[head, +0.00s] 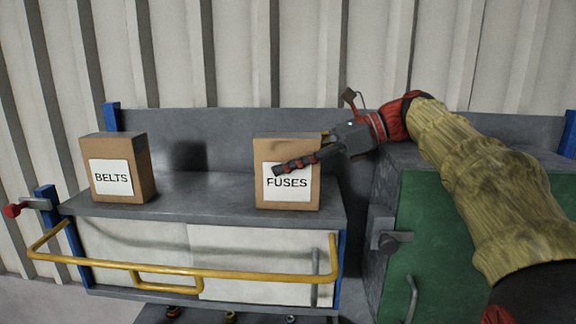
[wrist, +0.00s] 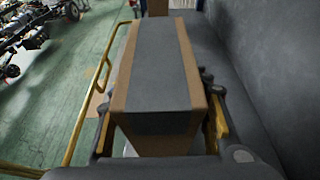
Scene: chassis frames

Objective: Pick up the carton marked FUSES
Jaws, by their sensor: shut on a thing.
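The brown FUSES carton (head: 302,148) stands upright on the right part of the grey bench top, its white label facing the head view. My gripper (head: 300,160) reaches in from the right, with one dark finger across the front above the printed word. In the wrist view the carton (wrist: 158,60) fills the middle, with a grey strip along it. My gripper (wrist: 165,135) has a finger on each side of it and is shut on it. The finger behind the carton is mostly hidden in the head view. The carton appears to rest on the bench, though its underside cannot be seen.
A similar BELTS carton (head: 140,165) stands at the bench's left end. The grey bench top (head: 205,190) is clear between the cartons. A yellow rail (head: 235,273) runs along the front. A green cabinet (head: 440,230) stands close on the right, and a low grey back panel (head: 220,120) rises behind.

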